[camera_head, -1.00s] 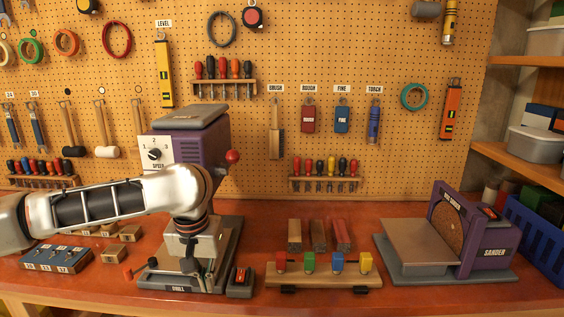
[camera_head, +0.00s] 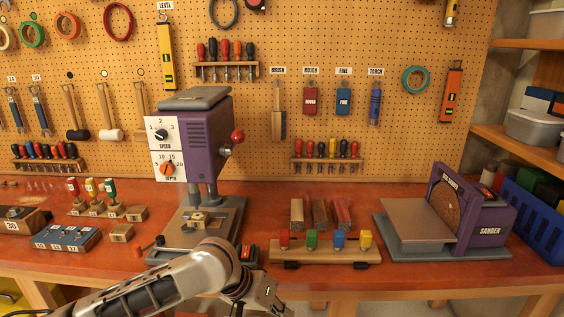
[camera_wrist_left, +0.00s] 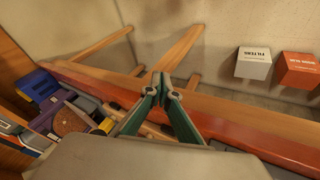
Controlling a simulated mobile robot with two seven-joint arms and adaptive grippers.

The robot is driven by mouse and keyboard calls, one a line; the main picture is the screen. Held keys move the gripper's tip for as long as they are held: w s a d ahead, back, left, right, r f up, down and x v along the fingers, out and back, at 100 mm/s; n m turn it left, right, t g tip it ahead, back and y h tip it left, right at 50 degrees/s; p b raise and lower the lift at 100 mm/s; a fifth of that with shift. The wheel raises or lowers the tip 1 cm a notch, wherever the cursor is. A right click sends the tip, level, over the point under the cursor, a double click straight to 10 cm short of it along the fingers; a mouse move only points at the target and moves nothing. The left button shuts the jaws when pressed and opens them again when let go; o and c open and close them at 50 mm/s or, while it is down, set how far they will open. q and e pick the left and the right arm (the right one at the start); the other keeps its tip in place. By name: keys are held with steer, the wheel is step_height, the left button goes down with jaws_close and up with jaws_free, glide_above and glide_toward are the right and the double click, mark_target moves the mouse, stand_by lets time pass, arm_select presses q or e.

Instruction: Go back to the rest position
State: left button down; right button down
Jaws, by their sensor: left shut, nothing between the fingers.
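My left arm comes in at the bottom of the head view, and its gripper (camera_head: 268,300) is low, in front of the bench edge, below the drill press (camera_head: 195,140). In the left wrist view the two teal-sided fingers (camera_wrist_left: 160,84) come together at the tips with nothing between them. The gripper is apart from the drill press. The purple press shows its speed and depth dials, and a small metal piece (camera_head: 197,222) sits on its base. My right gripper shows in neither view.
The red-brown workbench (camera_head: 330,272) holds a rack of coloured handles (camera_head: 325,252), a purple sander (camera_head: 470,215) and a blue block (camera_head: 66,238). A blue basket (camera_head: 535,235) stands at right. In the wrist view, a white box (camera_wrist_left: 254,63) and an orange box (camera_wrist_left: 297,70) show beyond the bench edge.

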arm_select(q)
steer(key=s+d+f+t+h, duration=0.2)
steer(key=d+f+h, duration=0.1)
steer(key=f, duration=0.2)
steer(key=s+a+f+n+t+y, duration=0.1)
steer(key=s+a+f+t, duration=0.1)
steer(key=a+f+t, duration=0.35)
steer(key=s+a+f+y, duration=0.3)
steer(key=s+a+f, duration=0.3)
steer(key=a, duration=0.4)
steer(key=s+a+f+m+y, duration=0.1)
steer(key=s+a+f+y, duration=0.2)
steer(key=s+a+f, duration=0.4)
steer(key=s+a, duration=0.2)
steer(key=a, duration=0.1)
steer(key=shift+a, duration=0.15)
